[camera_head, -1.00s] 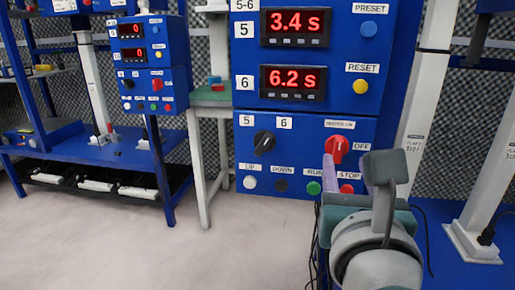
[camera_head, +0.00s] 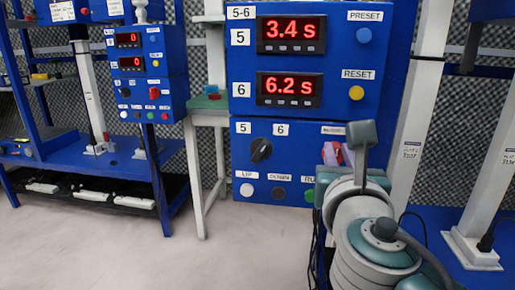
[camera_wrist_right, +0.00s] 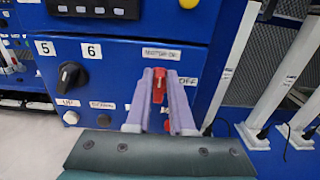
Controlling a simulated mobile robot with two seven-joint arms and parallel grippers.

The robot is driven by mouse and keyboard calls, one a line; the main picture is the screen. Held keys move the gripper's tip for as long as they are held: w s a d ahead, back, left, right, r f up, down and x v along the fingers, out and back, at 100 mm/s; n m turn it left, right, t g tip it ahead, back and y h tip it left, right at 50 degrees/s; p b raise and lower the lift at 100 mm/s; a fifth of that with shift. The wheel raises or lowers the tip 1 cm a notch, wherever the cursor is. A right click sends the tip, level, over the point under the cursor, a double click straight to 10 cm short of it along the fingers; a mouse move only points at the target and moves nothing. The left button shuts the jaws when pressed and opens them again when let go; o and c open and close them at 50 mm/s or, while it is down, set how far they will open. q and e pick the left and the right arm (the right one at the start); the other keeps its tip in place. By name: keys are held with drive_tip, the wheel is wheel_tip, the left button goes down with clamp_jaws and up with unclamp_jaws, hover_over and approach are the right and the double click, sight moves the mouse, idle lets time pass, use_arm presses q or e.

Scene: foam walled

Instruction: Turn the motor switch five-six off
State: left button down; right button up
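The red motor switch (camera_wrist_right: 158,88) is on the lower part of the blue 5-6 control panel (camera_head: 240,165). Its handle looks upright in the right wrist view, below a label and left of the OFF label (camera_wrist_right: 188,81). In the head view the switch is mostly hidden behind my right gripper (camera_head: 338,154). In the right wrist view the two pale purple fingers of this gripper (camera_wrist_right: 160,108) stand apart, one on each side of the switch handle. A gap shows between them; I cannot tell whether they touch it. My left gripper is not in view.
A black selector knob (camera_head: 261,150) sits left of the switch. A white button (camera_head: 247,190) and a dark button (camera_head: 278,193) are in the row below. Timers reading 3.4 s and 6.2 s (camera_head: 290,88) are above. Grey posts (camera_head: 418,110) stand at right.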

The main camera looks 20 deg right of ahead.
clamp_jaws()
drive_tip(key=shift+m, duration=0.3)
drive_tip(key=m+b, duration=0.2)
drive_tip(key=m, duration=0.3)
drive_tip(key=d+f+m+b, duration=0.1)
drive_tip(key=m+b, duration=0.2)
drive_tip(key=m, duration=0.3)
drive_tip(key=s+f+m+b, duration=0.1)
drive_tip(key=m+b, duration=0.1)
drive_tip(key=m, duration=0.4)
drive_tip(key=shift+d+b, duration=0.3)
drive_tip(key=shift+b, duration=0.1)
drive_tip(key=shift+m, duration=0.4)
drive_tip(key=shift+o, duration=2.4)
unclamp_jaws()
